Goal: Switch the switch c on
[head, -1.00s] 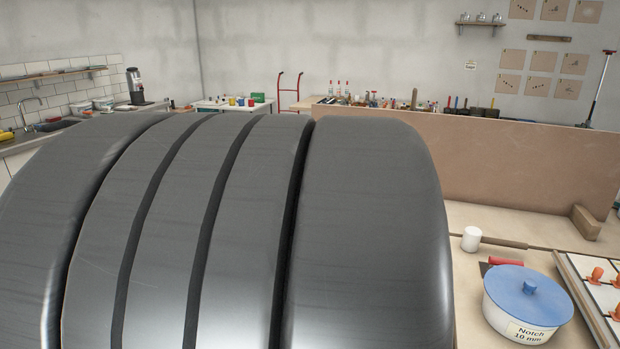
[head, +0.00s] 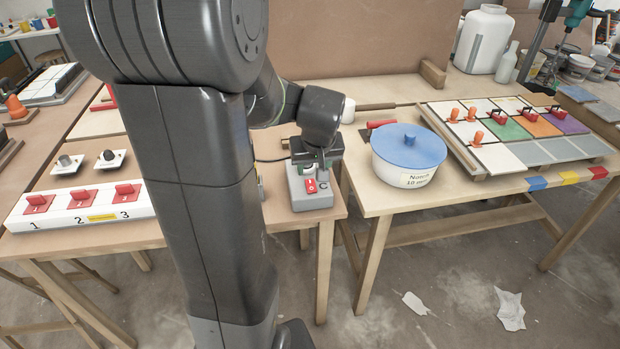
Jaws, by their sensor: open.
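Switch c is a red rocker (head: 311,186) on a small grey box (head: 300,200) marked "C". The box stands near the front right corner of the left wooden table. My gripper (head: 314,168) points down directly over the back of the box, close above the rocker, and is open with nothing visible in it. Whether a fingertip touches the rocker cannot be told. The gripper and wrist hide the back of the box.
A white strip with red switches 1, 2, 3 (head: 80,220) and two small knobs lie left of my arm. On the right table (head: 400,196) are a white pot with a blue lid (head: 405,160) and a tile board (head: 520,150). Scraps of paper lie on the floor.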

